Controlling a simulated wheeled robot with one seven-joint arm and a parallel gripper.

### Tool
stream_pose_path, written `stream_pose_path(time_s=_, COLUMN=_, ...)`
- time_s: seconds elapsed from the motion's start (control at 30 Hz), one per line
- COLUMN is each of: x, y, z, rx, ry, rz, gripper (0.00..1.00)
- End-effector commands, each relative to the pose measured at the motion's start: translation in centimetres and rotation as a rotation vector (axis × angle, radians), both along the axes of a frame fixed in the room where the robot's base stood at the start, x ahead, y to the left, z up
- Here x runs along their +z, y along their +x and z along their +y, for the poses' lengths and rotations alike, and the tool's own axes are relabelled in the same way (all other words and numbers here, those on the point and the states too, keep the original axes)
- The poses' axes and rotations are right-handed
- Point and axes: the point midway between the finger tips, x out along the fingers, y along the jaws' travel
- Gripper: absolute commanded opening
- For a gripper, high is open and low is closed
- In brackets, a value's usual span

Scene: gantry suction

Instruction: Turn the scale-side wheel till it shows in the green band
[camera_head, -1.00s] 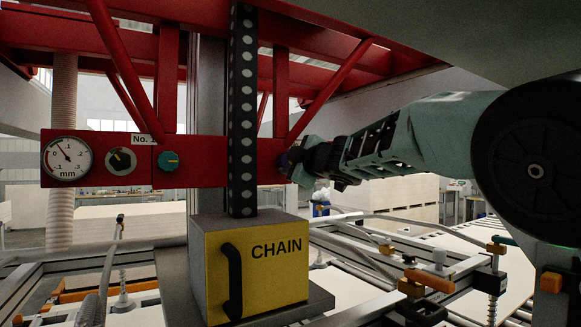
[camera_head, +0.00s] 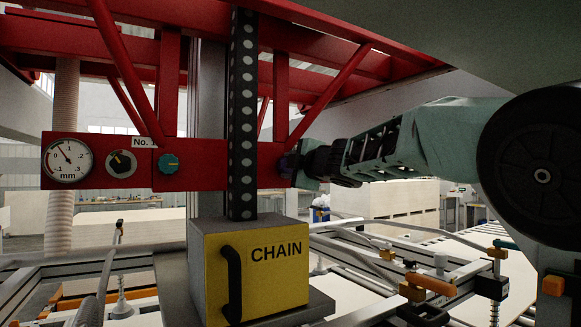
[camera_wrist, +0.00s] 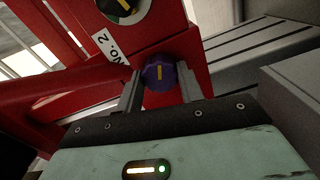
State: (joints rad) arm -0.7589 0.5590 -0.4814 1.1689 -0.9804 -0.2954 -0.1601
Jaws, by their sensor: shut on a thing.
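A red beam carries a round white mm gauge (camera_head: 67,161) with a dark needle pointing up and left. Beside it are a small dark dial (camera_head: 121,164) and a teal wheel (camera_head: 168,163). My gripper (camera_head: 289,165) is at the beam's right end, well to the right of the gauge. In the wrist view, my gripper (camera_wrist: 159,92) is shut on a purple wheel (camera_wrist: 159,74) with a yellow mark, one finger on each side. A second dark dial (camera_wrist: 124,8) with a yellow pointer is partly cut off above it.
A black perforated column (camera_head: 243,110) stands between the teal wheel and my gripper. Below it is a yellow CHAIN box (camera_head: 262,268) with a black handle. Frame rails and clamps (camera_head: 425,285) fill the lower right. Red trusses (camera_head: 330,90) hang above my arm.

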Motion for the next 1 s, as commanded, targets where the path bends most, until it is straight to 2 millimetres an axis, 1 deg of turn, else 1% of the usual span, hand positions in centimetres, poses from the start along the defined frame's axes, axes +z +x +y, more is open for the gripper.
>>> stream_pose_path(time_s=0.03, x=0.0, y=0.0, z=0.0, rx=0.0, ry=0.0, rz=0.001, gripper=0.46)
stream_pose_path(time_s=0.07, x=0.0, y=0.0, z=0.0, rx=0.0, ry=0.0, rz=0.001, gripper=0.54)
stream_pose_path(time_s=0.1, x=0.0, y=0.0, z=0.0, rx=0.0, ry=0.0, rz=0.001, gripper=0.59)
stream_pose_path(time_s=0.37, x=0.0, y=0.0, z=0.0, rx=0.0, ry=0.001, rz=0.001, gripper=0.59)
stream_pose_path(time_s=0.53, x=-0.2, y=-0.9, z=-0.6, rx=0.0, ry=0.002, rz=0.0, gripper=0.59)
stream_pose_path(time_s=0.67, x=-0.4, y=-2.5, z=-1.7, rx=0.001, ry=0.005, rz=0.0, gripper=0.59)
stream_pose_path(time_s=1.0, x=-0.3, y=-8.2, z=-5.6, rx=0.001, ry=0.004, rz=-0.001, gripper=0.59)
